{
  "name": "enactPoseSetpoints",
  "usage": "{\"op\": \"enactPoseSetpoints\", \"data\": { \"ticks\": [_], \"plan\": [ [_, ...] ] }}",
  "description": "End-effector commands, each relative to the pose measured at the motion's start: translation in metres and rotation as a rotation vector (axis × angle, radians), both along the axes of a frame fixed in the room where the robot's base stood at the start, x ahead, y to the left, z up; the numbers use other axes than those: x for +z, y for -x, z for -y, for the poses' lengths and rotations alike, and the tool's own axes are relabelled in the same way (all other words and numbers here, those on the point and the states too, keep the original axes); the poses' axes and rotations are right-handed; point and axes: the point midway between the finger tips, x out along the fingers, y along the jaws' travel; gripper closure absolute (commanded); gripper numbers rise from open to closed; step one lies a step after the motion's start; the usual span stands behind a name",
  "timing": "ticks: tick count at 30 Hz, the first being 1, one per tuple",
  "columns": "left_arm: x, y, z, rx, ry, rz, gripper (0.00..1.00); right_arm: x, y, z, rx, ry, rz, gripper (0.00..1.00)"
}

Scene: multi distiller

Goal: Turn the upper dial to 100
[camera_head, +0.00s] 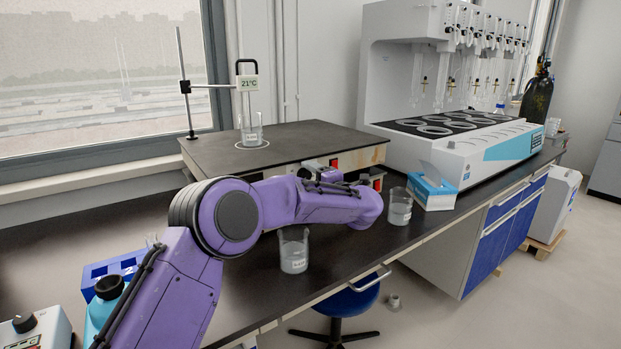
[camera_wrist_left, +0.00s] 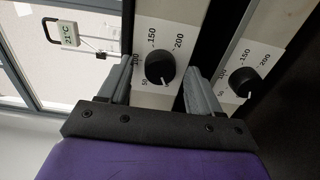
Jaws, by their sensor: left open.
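The upper dial (camera_wrist_left: 160,68) is a black round knob on a white panel marked 50, 100, 150 and 200. My left gripper (camera_wrist_left: 157,70) is open, with one finger on each side of this knob in the left wrist view. I cannot tell whether the fingers touch it. A second, similar dial (camera_wrist_left: 243,82) sits on a lower panel, to the right in that view and outside the fingers. In the head view my purple left arm hides both dials. My right gripper is not in view.
The upper heater box (camera_head: 280,136) carries a beaker (camera_head: 251,132) below a 21°C thermometer (camera_head: 248,84). Beakers (camera_head: 293,252) and (camera_head: 399,206) stand close to my arm. A blue-white box (camera_head: 432,188) lies at the right. A blue rack (camera_head: 110,270) and bottle stand at the left.

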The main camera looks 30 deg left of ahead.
Motion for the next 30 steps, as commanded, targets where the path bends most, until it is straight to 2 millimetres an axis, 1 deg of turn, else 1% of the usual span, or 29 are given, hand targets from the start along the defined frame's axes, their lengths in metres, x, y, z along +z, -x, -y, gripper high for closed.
{"op": "enactPoseSetpoints", "data": {
  "ticks": [8,11,12,13,14,19,23,26,30],
  "plan": [
    [-0.001,-0.001,-0.003,-0.001,-0.001,-0.002,0.36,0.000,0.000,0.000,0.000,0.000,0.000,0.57],
    [0.000,-0.001,-0.003,-0.001,0.000,-0.001,0.66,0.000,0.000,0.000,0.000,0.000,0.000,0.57],
    [0.000,-0.001,-0.003,-0.001,0.000,-0.001,0.79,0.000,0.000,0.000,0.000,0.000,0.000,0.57],
    [0.000,-0.001,-0.003,-0.001,0.000,-0.001,0.88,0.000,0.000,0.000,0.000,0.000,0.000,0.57],
    [-0.001,-0.001,-0.003,-0.001,0.000,-0.001,0.92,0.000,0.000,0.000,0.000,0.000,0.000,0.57],
    [0.000,-0.001,-0.003,0.000,-0.002,-0.006,0.92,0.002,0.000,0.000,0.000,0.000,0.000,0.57],
    [0.001,-0.001,-0.003,0.000,-0.011,-0.028,0.92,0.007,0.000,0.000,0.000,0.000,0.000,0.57],
    [0.003,-0.001,-0.003,0.000,-0.026,-0.063,0.92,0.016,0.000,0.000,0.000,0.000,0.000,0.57],
    [0.005,-0.001,-0.002,0.000,-0.058,-0.144,0.92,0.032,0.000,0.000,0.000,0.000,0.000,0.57]
  ]
}}
